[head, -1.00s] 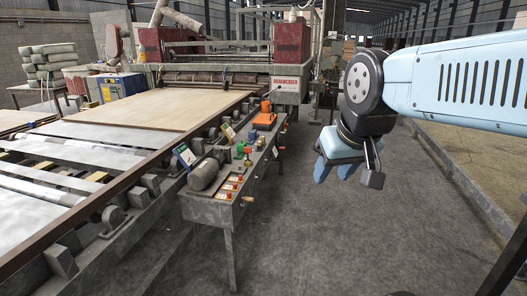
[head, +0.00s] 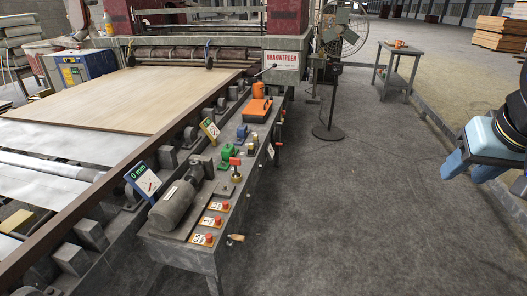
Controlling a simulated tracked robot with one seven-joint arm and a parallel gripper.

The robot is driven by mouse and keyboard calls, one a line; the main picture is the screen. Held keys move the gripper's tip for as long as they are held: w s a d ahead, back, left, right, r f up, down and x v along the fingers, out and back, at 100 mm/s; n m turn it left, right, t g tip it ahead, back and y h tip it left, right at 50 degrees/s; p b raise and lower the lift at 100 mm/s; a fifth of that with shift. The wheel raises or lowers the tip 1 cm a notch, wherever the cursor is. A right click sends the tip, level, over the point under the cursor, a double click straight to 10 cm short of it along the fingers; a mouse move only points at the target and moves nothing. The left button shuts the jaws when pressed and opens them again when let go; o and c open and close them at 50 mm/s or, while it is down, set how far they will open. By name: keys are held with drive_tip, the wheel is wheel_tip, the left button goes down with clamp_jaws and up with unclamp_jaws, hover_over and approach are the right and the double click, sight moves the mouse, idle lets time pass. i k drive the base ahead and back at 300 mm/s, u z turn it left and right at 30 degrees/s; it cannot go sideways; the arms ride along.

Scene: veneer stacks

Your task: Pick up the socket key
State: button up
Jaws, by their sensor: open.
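I cannot make out the socket key for certain. A small red-topped piece on a brass-coloured base (head: 236,168) stands on the narrow machine-side bench (head: 190,256), and it may be the key. Close by are a green piece (head: 231,151), a blue piece (head: 242,132) and a small brass-coloured piece (head: 253,147). A wooden handle (head: 236,238) sticks out from the bench's front side. My gripper (head: 466,170) is at the right edge, partly cut off, open and with nothing seen between its blue fingers. It is over the floor, well right of the bench.
A grey motor (head: 175,203), several red buttons (head: 209,238) and an orange case (head: 257,109) take up bench space. A tilted gauge panel (head: 142,180) stands at its left. A pedestal fan (head: 335,60) and a small table (head: 399,72) stand behind. The floor between is clear.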

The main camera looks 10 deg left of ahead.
sight(236, 162)
drive_tip(key=u, duration=0.15)
drive_tip(key=i, duration=1)
drive_tip(key=u, duration=0.95)
drive_tip(key=i, duration=0.45)
drive_tip(key=u, duration=0.3)
drive_tip(key=k, duration=0.9)
drive_tip(key=u, duration=0.2)
drive_tip(key=i, duration=0.9)
drive_tip(key=z, duration=0.05)
